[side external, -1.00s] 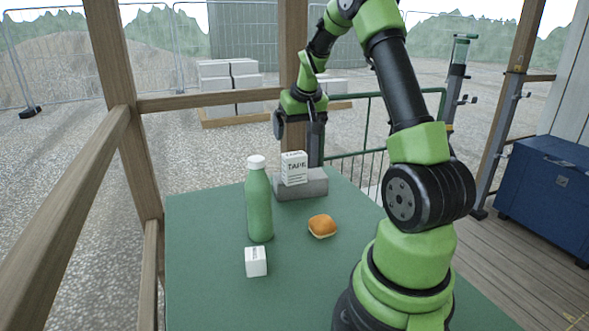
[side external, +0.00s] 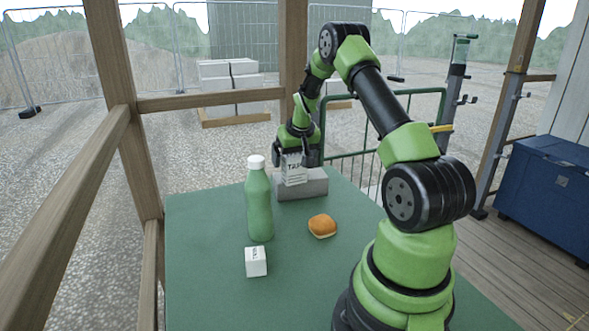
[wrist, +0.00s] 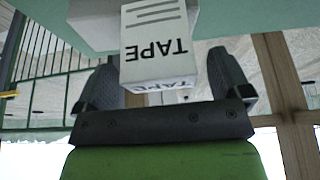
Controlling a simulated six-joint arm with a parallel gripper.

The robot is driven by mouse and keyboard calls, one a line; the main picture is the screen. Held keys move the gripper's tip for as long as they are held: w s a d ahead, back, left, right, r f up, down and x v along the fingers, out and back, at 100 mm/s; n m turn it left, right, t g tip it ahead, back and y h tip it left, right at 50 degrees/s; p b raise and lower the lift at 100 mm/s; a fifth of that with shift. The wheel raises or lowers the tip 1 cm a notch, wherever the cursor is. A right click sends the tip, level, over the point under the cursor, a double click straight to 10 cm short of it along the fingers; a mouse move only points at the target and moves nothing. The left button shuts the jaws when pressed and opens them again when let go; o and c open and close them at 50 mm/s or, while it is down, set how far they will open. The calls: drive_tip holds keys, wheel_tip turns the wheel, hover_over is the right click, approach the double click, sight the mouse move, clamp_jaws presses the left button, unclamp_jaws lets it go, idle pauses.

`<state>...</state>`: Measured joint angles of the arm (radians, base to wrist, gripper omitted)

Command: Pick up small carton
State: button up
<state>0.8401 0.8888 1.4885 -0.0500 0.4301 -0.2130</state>
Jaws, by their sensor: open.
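The white carton lettered TAPE (side external: 294,177) stands on a grey block (side external: 311,187) at the far side of the green table. My gripper (side external: 294,161) is open, pointing down over the carton, with a finger on either side of its top. In the wrist view the carton (wrist: 155,45) shows between the spread fingers of my gripper (wrist: 165,72). The carton's lower part is out of the wrist view.
A green bottle (side external: 259,205) with a white cap stands left of the block. The table's left front is clear. A green railing (side external: 350,168) stands behind.

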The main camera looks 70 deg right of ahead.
drive_tip(key=c, duration=1.1)
drive_tip(key=shift+o, duration=0.2)
drive_tip(key=shift+r, duration=0.15)
wheel_tip(320, 180, up, 9)
drive_tip(key=shift+d+f, duration=0.1)
drive_tip(key=shift+f, duration=0.05)
drive_tip(key=d+f, duration=0.1)
drive_tip(key=f, duration=0.2)
drive_tip(key=d+f, duration=0.1)
drive_tip(key=f, duration=0.1)
drive_tip(key=d+f, duration=0.2)
drive_tip(key=f, duration=0.1)
drive_tip(key=shift+f, duration=0.35)
